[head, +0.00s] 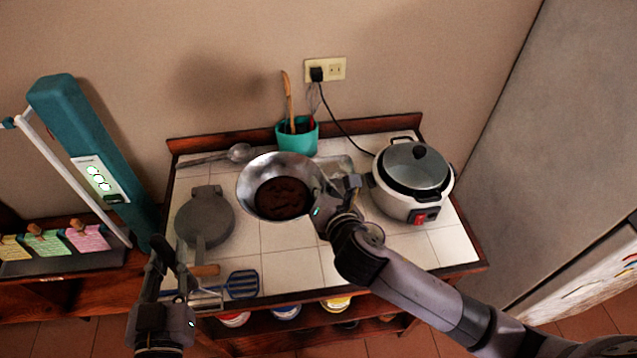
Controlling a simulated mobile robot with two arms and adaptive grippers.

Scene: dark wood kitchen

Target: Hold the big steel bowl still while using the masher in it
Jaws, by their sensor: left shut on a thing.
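The big steel bowl (257,172) stands upright on the tiled counter with a dark brown mass in it. My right gripper (336,189) is at the bowl's right rim, its two fingers apart; whether they touch the rim is unclear. My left gripper (170,258) is low at the left, over the counter's front left corner. It is shut on what looks like the masher, whose wooden handle (205,270) shows just right of the fingers. The gripper and other utensils partly hide the masher, and its head is hard to make out.
A grey round pan-like object (203,218) lies left of the bowl, a ladle (239,153) behind it. A teal utensil pot (297,138) and white cooker (411,185) stand behind and right. A blue slotted turner (242,284) lies at the front edge. Tiles before the bowl are clear.

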